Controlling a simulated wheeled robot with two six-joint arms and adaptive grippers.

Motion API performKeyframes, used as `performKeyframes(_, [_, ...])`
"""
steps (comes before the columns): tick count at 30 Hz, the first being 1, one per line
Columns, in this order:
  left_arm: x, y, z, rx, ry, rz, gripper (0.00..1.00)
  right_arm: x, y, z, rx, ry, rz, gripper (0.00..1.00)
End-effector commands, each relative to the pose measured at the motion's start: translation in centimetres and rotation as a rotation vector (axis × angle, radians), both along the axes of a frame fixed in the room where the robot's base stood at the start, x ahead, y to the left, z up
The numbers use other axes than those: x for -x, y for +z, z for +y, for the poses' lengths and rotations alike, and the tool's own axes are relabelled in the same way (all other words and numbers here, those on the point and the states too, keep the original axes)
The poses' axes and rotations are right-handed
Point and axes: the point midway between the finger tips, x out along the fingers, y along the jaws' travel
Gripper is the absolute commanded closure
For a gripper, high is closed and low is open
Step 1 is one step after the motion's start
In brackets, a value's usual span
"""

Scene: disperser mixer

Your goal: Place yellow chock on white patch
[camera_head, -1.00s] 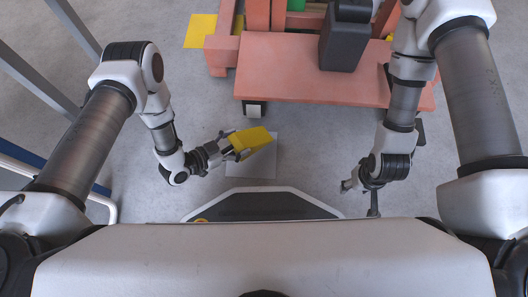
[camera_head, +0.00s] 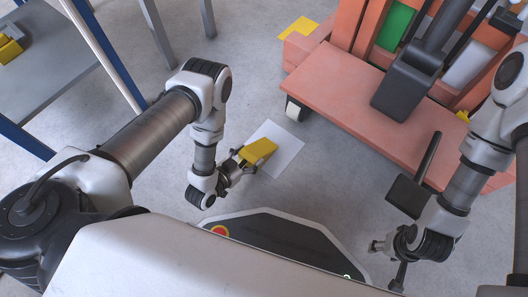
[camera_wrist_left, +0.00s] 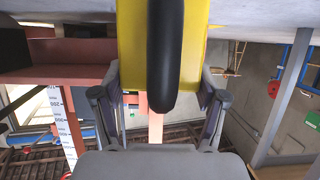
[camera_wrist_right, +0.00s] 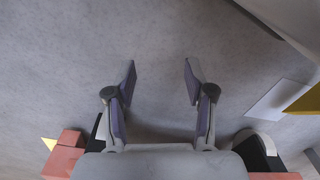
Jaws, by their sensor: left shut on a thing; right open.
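A yellow chock (camera_head: 258,150) is held in my left gripper (camera_head: 240,160), which is shut on it. In the head view the chock overlaps the left part of the white patch (camera_head: 284,152) on the floor. I cannot tell whether it touches the patch. In the left wrist view the chock (camera_wrist_left: 132,45) with its black handle (camera_wrist_left: 165,55) fills the space between the fingers. My right gripper (camera_head: 385,262) is open and empty, low at the right. The right wrist view shows part of the white patch (camera_wrist_right: 275,103) and the chock (camera_wrist_right: 305,102).
A salmon-coloured machine base (camera_head: 350,105) with a caster (camera_head: 296,110) stands behind and right of the patch. A yellow floor patch (camera_head: 298,27) lies beyond it. A grey table (camera_head: 60,70) with yellow items (camera_head: 10,48) is at far left. Floor around the patch is clear.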

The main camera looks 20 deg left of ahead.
Motion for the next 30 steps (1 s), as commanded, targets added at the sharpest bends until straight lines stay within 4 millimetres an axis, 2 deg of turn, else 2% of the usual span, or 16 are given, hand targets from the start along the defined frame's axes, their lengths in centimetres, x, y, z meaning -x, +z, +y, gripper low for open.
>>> performKeyframes(1, [-1.6,-0.8,-0.6,0.0,-0.002,-0.009,0.94,-0.1,-1.6,0.0,0.0,-0.002,-0.002,0.46])
performKeyframes(3, [-3.5,-0.9,-1.3,0.0,-0.002,-0.008,0.94,-0.1,-2.5,0.0,0.0,-0.004,-0.003,0.46])
performKeyframes(8, [-6.1,-0.9,-2.3,0.0,-0.001,-0.004,0.94,-0.2,-3.5,-0.1,0.001,-0.007,-0.005,0.46])
performKeyframes(10, [-6.4,-1.3,-2.4,0.0,0.0,-0.002,0.94,-0.3,-4.1,-0.1,0.001,-0.007,-0.008,0.46])
performKeyframes(16, [-6.4,-4.5,-2.4,-0.001,0.0,-0.001,0.94,-1.0,-7.1,-0.1,0.005,0.003,-0.028,0.46])
performKeyframes(26, [-6.4,-4.4,-2.4,-0.001,0.0,-0.001,0.94,-1.2,-6.8,-0.1,0.005,0.005,-0.032,0.46])
performKeyframes(27, [-6.3,-4.4,-2.4,0.0,0.0,0.001,0.21,-1.2,-6.8,-0.1,0.005,0.005,-0.032,0.46])
performKeyframes(29, [-6.3,-4.4,-2.4,0.0,0.0,0.001,0.03,-1.2,-6.8,-0.1,0.005,0.005,-0.032,0.46])
performKeyframes(30, [-6.3,-4.4,-2.4,0.0,0.0,0.001,0.03,-1.2,-6.8,-0.1,0.005,0.005,-0.032,0.46])
